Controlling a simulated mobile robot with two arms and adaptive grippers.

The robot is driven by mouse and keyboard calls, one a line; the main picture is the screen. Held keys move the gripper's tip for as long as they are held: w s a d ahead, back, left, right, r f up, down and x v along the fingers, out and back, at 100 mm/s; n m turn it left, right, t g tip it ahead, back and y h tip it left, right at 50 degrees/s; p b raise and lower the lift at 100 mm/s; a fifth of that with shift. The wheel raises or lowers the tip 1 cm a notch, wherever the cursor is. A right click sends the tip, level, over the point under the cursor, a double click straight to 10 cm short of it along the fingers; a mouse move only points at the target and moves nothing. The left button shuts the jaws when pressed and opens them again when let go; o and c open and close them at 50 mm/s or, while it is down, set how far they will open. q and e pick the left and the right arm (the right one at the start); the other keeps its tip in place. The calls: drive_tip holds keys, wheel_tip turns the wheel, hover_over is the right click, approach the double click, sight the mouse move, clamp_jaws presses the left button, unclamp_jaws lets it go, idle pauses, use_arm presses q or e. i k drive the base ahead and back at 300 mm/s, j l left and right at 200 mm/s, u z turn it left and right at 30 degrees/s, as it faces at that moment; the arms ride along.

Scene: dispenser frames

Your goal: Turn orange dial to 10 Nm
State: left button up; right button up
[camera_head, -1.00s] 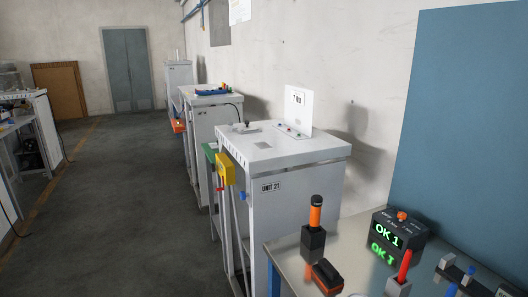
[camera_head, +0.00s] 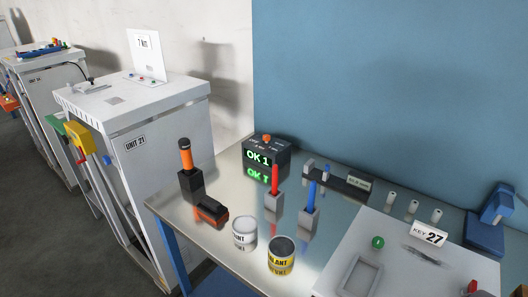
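The orange dial (camera_head: 267,138) sits on top of a dark box (camera_head: 284,153) at the back of the metal workbench (camera_head: 235,203). The box's front display shows green "OK 1", mirrored in the bench top. The scale marks by the dial are too small to read, so its setting cannot be told. Neither of my grippers is in view.
On the bench stand an orange-handled tool (camera_head: 186,155), a black-and-orange block (camera_head: 210,211), red (camera_head: 275,180) and blue (camera_head: 312,190) handled tools in holders, and two cans (camera_head: 244,232). A white panel (camera_head: 400,262) lies at right. The cabinet marked UNIT 21 (camera_head: 160,160) stands left.

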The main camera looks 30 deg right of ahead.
sight(266, 138)
drive_tip(key=i+j+z, duration=0.1)
drive_tip(key=z, duration=1.5)
drive_tip(key=j+z, duration=1.3)
drive_tip(key=z, duration=0.15)
drive_tip(key=k, duration=0.05)
